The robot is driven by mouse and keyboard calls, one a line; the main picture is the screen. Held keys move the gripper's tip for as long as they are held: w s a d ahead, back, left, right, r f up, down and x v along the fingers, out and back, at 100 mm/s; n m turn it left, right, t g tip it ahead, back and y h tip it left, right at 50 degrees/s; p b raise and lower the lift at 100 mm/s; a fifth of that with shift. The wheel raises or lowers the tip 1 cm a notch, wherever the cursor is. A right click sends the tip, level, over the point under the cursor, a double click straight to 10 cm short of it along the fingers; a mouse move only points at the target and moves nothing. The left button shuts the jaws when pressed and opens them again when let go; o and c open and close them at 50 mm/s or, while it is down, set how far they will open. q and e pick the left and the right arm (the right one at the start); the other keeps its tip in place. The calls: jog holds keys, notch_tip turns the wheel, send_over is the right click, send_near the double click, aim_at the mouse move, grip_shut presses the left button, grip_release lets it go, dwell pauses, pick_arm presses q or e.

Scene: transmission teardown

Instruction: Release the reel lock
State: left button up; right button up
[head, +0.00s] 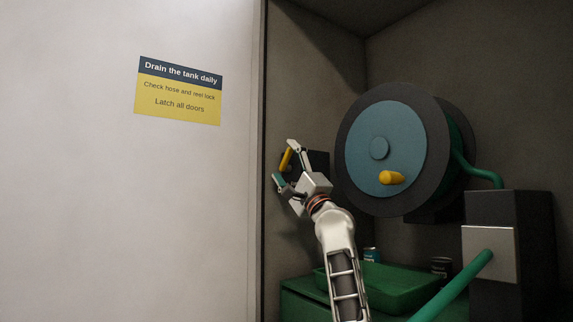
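The hose reel (385,150) hangs on the back wall inside the cabinet, with a dark rim, a blue face and a yellow crank knob (392,177). To its left, a dark box (318,162) on the wall is partly hidden behind my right gripper. A short yellow lever (286,159), apparently the reel lock, shows between the fingers. My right gripper (284,162) is open around the lever, one finger above and one below. I cannot tell whether either finger touches it. My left gripper is not in view.
A green tray (395,287) lies below the reel, with a blue can (370,254) and a dark can (441,266) behind it. A dark block (527,240) with a green pipe (455,284) stands at right. A sign (179,90) is on the pale panel at left.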

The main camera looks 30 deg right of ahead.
jog(key=v, duration=0.7)
jog(key=shift+s, duration=0.3)
jog(key=shift+f, duration=0.2)
dwell(0.3)
